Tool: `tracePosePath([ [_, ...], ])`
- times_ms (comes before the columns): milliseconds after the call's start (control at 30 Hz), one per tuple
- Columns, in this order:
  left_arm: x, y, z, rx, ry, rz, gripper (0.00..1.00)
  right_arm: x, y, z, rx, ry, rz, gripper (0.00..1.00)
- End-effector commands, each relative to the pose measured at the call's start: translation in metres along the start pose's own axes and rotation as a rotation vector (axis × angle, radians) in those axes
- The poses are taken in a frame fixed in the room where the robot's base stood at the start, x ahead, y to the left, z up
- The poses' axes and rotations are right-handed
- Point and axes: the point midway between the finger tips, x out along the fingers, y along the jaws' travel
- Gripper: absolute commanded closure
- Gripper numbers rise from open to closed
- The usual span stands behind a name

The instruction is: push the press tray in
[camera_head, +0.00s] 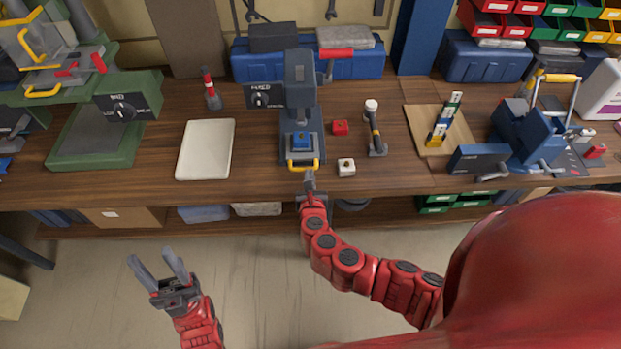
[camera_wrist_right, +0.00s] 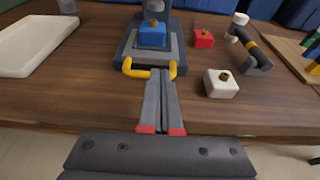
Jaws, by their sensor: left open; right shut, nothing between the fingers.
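The grey press (camera_head: 300,95) stands at the middle of the bench, with a dark selector box on its left and a red lever handle at its top right. Its tray (camera_head: 287,156) carries a blue block (camera_head: 301,140) and has a yellow handle (camera_head: 302,165) at the front. The tray (camera_wrist_right: 128,62) and handle (camera_wrist_right: 128,68) also show in the right wrist view. My right gripper (camera_head: 309,178) is shut and empty, its fingertips at the yellow handle; I cannot tell whether they touch it. My left gripper (camera_head: 159,258) is open and empty, in front of the bench.
A green machine (camera_head: 105,135) stands at the left, a blue vice-like device (camera_head: 525,135) at the right.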

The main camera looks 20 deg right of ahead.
Motion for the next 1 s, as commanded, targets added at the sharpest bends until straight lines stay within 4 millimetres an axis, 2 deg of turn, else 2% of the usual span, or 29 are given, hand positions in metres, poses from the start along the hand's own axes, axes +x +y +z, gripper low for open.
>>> tracePosePath([
  [200, 0.010, 0.000, -0.002, 0.000, 0.000, 0.000, 0.50, 0.032, 0.000, 0.001, 0.001, 0.002, -0.001, 1.00],
  [400, 0.012, -0.001, -0.002, 0.000, 0.000, 0.000, 0.50, 0.052, 0.001, 0.001, 0.002, -0.001, 0.001, 1.00],
  [600, 0.013, -0.001, -0.002, 0.000, 0.000, 0.000, 0.50, 0.060, -0.001, -0.002, -0.002, 0.003, -0.001, 1.00],
  [1000, 0.013, -0.001, -0.002, 0.000, 0.000, 0.000, 0.50, 0.062, 0.000, -0.001, -0.002, 0.002, 0.001, 1.00],
])
